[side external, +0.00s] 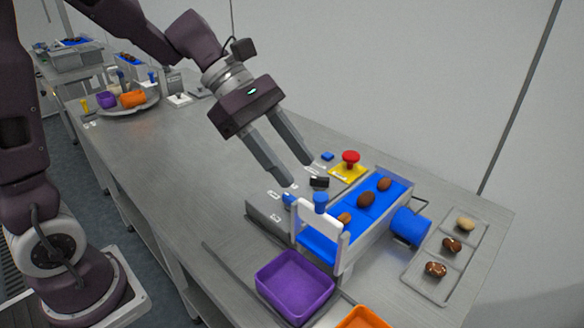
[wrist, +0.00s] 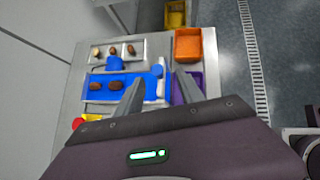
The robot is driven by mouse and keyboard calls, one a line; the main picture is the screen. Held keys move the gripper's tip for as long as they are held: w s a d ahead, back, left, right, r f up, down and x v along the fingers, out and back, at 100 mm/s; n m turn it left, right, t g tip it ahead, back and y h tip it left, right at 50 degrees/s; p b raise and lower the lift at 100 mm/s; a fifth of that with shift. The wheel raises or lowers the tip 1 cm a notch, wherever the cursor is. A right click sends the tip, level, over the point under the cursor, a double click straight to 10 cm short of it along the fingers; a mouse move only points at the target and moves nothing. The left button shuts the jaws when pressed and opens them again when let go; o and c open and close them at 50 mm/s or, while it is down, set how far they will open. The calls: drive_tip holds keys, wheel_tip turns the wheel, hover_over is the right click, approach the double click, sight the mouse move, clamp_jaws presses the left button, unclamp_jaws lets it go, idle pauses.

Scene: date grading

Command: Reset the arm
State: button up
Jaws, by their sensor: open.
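My gripper (side external: 300,174) is open and empty, with its two long grey fingers pointing down to the right. It hangs in the air near the left end of the small conveyor with a blue belt (side external: 322,246). In the wrist view my gripper (wrist: 157,86) also shows its fingers apart with nothing between them. Brown dates lie on the belt, one of them a date (side external: 367,199) near the middle. A white gate-like frame (side external: 318,222) stands over the belt's near end and partly hides another date.
A purple bin (side external: 294,286) and an orange bin (side external: 362,318) stand by the belt's near end. A red button (side external: 351,157) on a yellow base sits behind the belt. A grey tray (side external: 431,285) with sample dates lies right. The table's middle is clear.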

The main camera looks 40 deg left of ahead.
drive_tip(key=s+a+m+t+y, duration=0.1)
drive_tip(key=s+a+m+y, duration=0.1)
drive_tip(key=s+m, duration=0.4)
drive_tip(key=s+a+r+m+t+y, duration=0.1)
drive_tip(key=s+a+m+y, duration=0.2)
drive_tip(key=s+m, duration=0.3)
drive_tip(key=s+a+m+t+y, duration=0.1)
drive_tip(key=s+a+m+y, duration=0.2)
drive_tip(key=s+m, duration=0.3)
drive_tip(key=shift+a+r+m+y, duration=0.2)
drive_tip(key=shift+m+y, duration=0.1)
drive_tip(key=shift+m, duration=0.8)
idle(0.7)
